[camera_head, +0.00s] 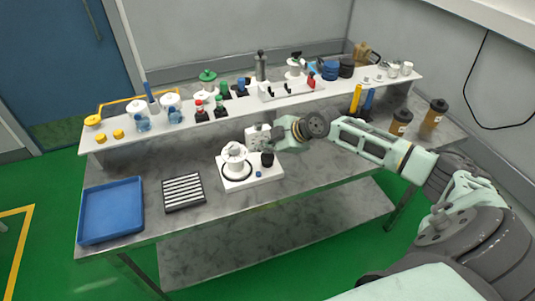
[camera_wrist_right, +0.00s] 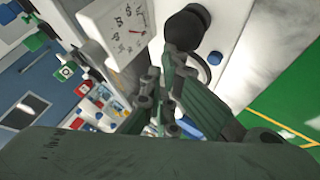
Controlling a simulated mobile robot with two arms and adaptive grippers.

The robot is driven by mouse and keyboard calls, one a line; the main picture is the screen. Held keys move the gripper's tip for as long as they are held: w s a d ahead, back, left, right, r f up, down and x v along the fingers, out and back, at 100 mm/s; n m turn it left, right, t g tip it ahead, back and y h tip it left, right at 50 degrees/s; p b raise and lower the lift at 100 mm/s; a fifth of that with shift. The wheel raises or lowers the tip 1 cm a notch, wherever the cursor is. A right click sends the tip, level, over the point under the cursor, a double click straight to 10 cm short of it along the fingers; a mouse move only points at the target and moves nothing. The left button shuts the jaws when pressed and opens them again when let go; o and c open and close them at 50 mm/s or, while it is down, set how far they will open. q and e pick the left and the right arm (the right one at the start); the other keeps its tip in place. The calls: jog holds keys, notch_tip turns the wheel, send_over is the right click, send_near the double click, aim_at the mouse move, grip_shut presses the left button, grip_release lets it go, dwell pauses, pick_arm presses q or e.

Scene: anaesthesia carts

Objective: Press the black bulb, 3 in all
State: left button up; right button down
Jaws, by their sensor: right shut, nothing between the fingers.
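The black bulb (camera_head: 267,159) sits upright on the right part of a white device base (camera_head: 250,184), beside a white round part and behind a small blue knob (camera_head: 258,174). My right gripper (camera_head: 273,146) is shut and empty, just above and behind the bulb. In the right wrist view the bulb (camera_wrist_right: 187,27) is just past the closed fingertips (camera_wrist_right: 170,60); I cannot tell whether they touch it. A white gauge (camera_head: 257,138) with a dial stands behind the bulb and also shows in the right wrist view (camera_wrist_right: 120,28). My left gripper is not in view.
A blue tray (camera_head: 111,209) and a dark rack with white bars (camera_head: 183,192) lie to the left on the grey table. A raised white shelf (camera_head: 240,103) holds several bottles and fittings behind. Two brown-filled jars (camera_head: 401,121) stand right, beyond my arm. The front right tabletop is clear.

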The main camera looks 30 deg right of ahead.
aim_at(263, 157)
jog(key=shift+f+b, duration=0.75)
jog(key=shift+f, duration=0.15)
dwell(0.5)
dwell(0.4)
jog(key=shift+r+p, duration=0.9)
jog(key=shift+r, duration=0.4)
notch_tip(263, 157, up, 5)
jog(key=p, duration=0.3)
jog(key=shift+p, duration=0.3)
dwell(1.1)
